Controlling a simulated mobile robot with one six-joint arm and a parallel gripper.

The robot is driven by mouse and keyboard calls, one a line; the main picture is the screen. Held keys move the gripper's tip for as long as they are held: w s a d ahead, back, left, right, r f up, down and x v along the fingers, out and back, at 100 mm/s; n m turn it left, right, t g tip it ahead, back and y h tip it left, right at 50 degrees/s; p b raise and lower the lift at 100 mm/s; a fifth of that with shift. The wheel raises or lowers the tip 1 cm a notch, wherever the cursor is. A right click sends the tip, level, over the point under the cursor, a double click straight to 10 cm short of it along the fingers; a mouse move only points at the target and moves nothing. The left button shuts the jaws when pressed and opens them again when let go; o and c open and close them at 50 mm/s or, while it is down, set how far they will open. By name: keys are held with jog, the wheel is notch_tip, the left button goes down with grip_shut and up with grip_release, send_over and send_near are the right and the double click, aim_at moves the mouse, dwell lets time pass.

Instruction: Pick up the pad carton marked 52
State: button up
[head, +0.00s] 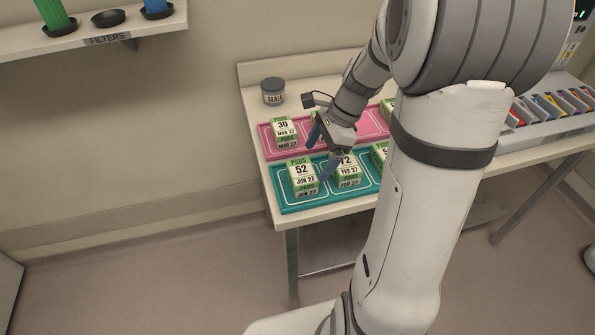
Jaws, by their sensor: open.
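The pad carton marked 52 (302,177) stands upright at the left end of the teal tray (287,208). It is green and white, with "PADS" on top and "JUN 27" on its front. My gripper (322,155) is open, with blue fingers pointing down. In the picture the fingers are above and right of carton 52, between it and the carton marked 72 (348,172). They overlap the left edge of the 72 carton's top. I cannot tell whether they touch anything. No carton is seen between the fingers.
A carton marked 30 (284,132) stands on the pink tray (265,136) behind. A grey jar (272,92) is at the table's back left. More cartons are partly hidden by my arm. A rack of coloured packets (553,104) is at the right.

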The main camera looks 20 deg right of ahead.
aim_at(305, 170)
jog(key=a+f, duration=0.1)
jog(key=f, duration=0.1)
jog(key=a+f, duration=0.2)
jog(key=shift+s+a+f, duration=0.1)
jog(key=shift+a+f, duration=0.3)
jog(key=shift+f, duration=0.35)
jog(key=c, duration=0.9)
